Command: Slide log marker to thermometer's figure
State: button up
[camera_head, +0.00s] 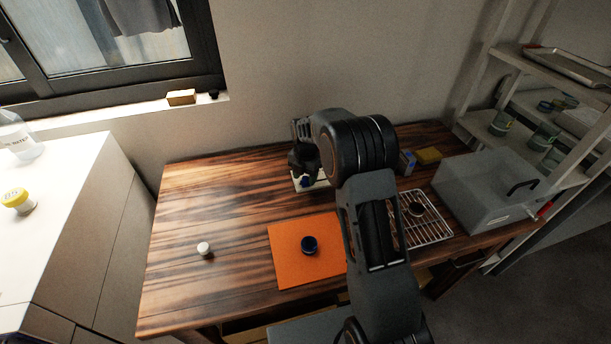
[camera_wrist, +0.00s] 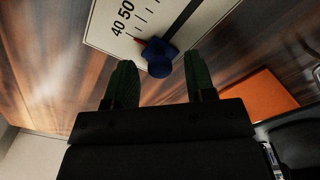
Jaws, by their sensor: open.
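The log board (camera_head: 322,183) is a pale scale plate on the back part of the wooden table. In the wrist view the board (camera_wrist: 103,32) shows the numbers 40 and 50 with tick marks. The blue log marker (camera_wrist: 160,67) has a round knob and a red pointer near the 40 end of the visible marks; its exact reading is unclear. My gripper (camera_wrist: 160,62) is open, its green fingers on either side of the knob with gaps. In the head view my gripper (camera_head: 307,172) hangs over the board. I cannot make out a thermometer or its figure.
An orange mat (camera_head: 285,265) holds a dark blue round piece (camera_head: 310,245). A white-capped jar (camera_head: 204,249) stands at left. The table's left part is mostly clear.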

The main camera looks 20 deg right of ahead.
grip_shut()
dwell(0.4)
jog(key=d, duration=0.9)
jog(key=shift+p, duration=0.3)
grip_release()
notch_tip(320, 180, up, 14)
jog(key=shift+p, duration=0.45)
